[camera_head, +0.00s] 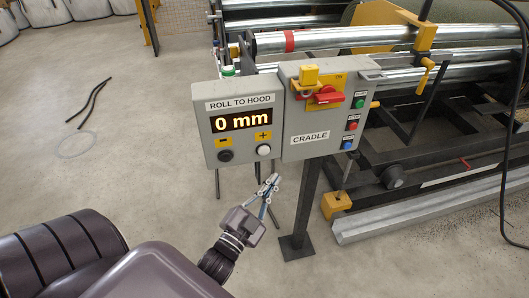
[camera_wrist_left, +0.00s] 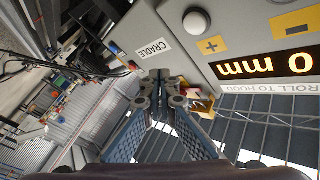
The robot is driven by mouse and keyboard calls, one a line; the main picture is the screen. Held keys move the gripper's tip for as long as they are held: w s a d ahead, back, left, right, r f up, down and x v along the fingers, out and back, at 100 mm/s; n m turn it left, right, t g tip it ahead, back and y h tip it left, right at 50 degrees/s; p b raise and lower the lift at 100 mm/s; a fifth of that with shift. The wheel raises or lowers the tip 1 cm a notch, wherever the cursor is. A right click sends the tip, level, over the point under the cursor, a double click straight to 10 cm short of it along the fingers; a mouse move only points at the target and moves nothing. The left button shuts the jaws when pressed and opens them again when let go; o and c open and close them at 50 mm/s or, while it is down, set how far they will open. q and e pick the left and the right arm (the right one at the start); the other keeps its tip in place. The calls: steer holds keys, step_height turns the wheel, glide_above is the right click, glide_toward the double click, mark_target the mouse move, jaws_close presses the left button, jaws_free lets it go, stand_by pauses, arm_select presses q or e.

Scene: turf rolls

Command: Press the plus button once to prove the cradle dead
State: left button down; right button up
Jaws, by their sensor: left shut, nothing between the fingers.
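The grey control box (camera_head: 204,122) reads "ROLL TO HOOD" and its display (camera_head: 241,120) shows 0 mm. The white plus button (camera_head: 264,150) sits under the yellow plus label, and it also shows in the left wrist view (camera_wrist_left: 197,21). The dark minus button (camera_head: 225,156) is to its left. The grey cradle box (camera_head: 318,120) carries a red switch handle (camera_head: 322,96) with a yellow padlock-like piece (camera_head: 309,75) by it. My left gripper (camera_head: 273,183) is shut and empty, below the plus button and apart from it; its fingertips (camera_wrist_left: 162,78) show in the left wrist view.
Green, red and blue buttons (camera_head: 353,125) line the cradle box's right side. A dark post (camera_head: 304,200) supports the boxes. The roller machine (camera_head: 440,120) stands behind and right. Open concrete floor (camera_head: 120,160) lies left, with a dark cable (camera_head: 93,100) on it.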

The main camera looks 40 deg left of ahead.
mark_target(269, 150)
arm_select(q)
steer(key=w+a+b, duration=0.1)
steer(key=w+a, duration=0.4)
steer(key=a, duration=0.1)
steer(key=shift+w, duration=0.15)
arm_select(e)
steer(key=shift+d+f, duration=0.6)
steer(key=shift+f, duration=0.2)
steer(key=shift+a, duration=0.25)
stand_by(0.4)
arm_select(q)
steer(key=shift+w+a, duration=0.25)
steer(key=shift+a, duration=0.1)
arm_select(e)
steer(key=shift+r, duration=0.1)
arm_select(q)
steer(key=shift+w+a, duration=0.3)
steer(key=shift+a, duration=0.05)
arm_select(e)
steer(key=shift+d, duration=0.2)
stand_by(0.4)
arm_select(q)
steer(key=shift+s, duration=0.1)
steer(key=shift+s+d, duration=0.5)
steer(key=shift+d, duration=0.2)
arm_select(e)
steer(key=shift+r, duration=0.35)
